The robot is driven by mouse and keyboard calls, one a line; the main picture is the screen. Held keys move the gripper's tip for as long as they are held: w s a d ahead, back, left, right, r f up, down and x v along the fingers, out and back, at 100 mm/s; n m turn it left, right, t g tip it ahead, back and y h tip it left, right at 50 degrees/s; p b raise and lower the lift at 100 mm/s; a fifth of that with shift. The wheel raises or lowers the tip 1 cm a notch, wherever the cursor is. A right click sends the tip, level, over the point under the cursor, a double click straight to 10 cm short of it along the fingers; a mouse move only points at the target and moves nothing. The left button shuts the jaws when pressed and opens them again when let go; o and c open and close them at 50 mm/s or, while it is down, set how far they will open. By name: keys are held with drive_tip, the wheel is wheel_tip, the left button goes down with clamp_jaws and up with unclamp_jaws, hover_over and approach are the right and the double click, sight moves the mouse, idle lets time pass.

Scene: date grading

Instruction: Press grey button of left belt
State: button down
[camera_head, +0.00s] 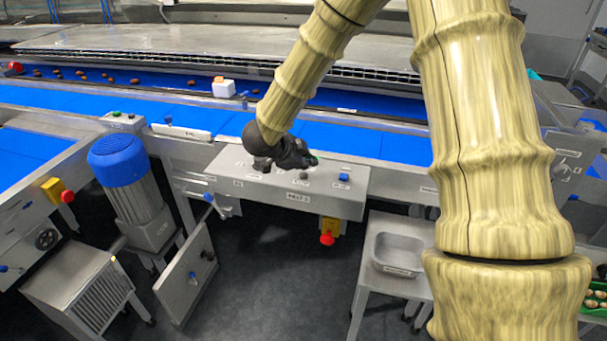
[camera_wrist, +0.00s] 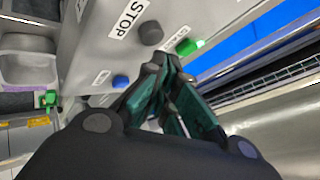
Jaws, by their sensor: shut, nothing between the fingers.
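A grey control box (camera_head: 335,203) with a label on its front stands before the long blue belt. My gripper (camera_head: 305,160) is over its top, shut and empty. In the wrist view the closed fingertips (camera_wrist: 160,64) point at the panel beside the dark grey round button (camera_wrist: 151,33), which has a STOP label by it. A lit green button (camera_wrist: 187,47) is right of the tips and a blue button (camera_wrist: 120,81) is left of them. A grey button (camera_head: 303,176) also shows in the head view. Whether the tips touch the panel I cannot tell.
A smaller box (camera_head: 122,121) with buttons stands at the left, near the blue-capped motor (camera_head: 118,160). A red emergency knob (camera_head: 327,239) hangs below the control box. A metal tray (camera_head: 398,254) stands at the right. Dates and a white block (camera_head: 223,88) lie on the far belt.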

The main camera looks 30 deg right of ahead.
sight(306, 175)
drive_tip(key=shift+f, duration=0.9)
idle(1.5)
drive_tip(key=shift+r, duration=0.1)
drive_tip(key=shift+r+p, duration=0.8)
drive_tip(key=shift+p, duration=0.15)
drive_tip(key=shift+r, duration=0.1)
wheel_tip(306, 175, up, 5)
drive_tip(key=p, duration=0.4)
drive_tip(key=shift+p, duration=0.35)
drive_tip(key=shift+a, duration=0.1)
idle(0.5)
